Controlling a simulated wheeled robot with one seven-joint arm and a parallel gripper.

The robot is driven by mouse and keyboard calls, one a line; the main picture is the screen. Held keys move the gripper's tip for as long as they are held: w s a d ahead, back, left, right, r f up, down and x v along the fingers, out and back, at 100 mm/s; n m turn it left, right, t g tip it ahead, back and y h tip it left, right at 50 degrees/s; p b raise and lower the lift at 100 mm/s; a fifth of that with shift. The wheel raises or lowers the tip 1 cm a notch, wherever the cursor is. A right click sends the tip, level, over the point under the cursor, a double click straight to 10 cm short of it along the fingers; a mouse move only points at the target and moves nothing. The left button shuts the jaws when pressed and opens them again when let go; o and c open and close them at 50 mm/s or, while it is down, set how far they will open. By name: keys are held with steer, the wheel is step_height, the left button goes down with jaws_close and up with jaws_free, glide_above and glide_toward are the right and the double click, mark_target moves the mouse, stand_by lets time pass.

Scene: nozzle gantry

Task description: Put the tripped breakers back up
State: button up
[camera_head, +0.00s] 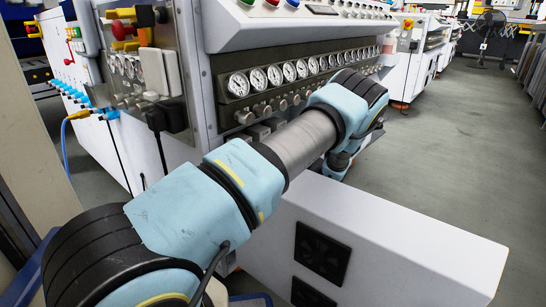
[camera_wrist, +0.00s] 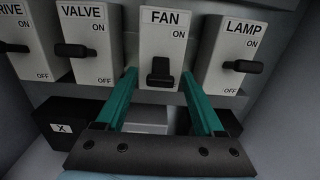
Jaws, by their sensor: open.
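In the wrist view a row of white breakers carries ON and OFF marks and dark levers. The FAN breaker (camera_wrist: 147,47) is in the middle, and its lever (camera_wrist: 160,72) hangs low over the place of its OFF mark. The VALVE breaker (camera_wrist: 80,28) and LAMP breaker (camera_wrist: 232,42) have levers higher up, with their OFF marks showing below. The DRIVE breaker (camera_wrist: 22,62) is cut off at the left. My gripper (camera_wrist: 159,77) is open, its teal fingers on either side of the FAN lever, with nothing held. Contact cannot be told. In the head view my arm hides most breakers.
Dark boxes, one marked X (camera_wrist: 60,128), lie below the breakers. In the head view a row of round gauges (camera_head: 273,76) runs along the machine. A white cabinet (camera_head: 400,240) with dark vents stands in front. Grey floor is clear at right.

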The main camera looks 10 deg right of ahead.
steer(key=shift+w+a, duration=0.15)
steer(key=shift+w, duration=0.05)
jaws_close()
stand_by(0.6)
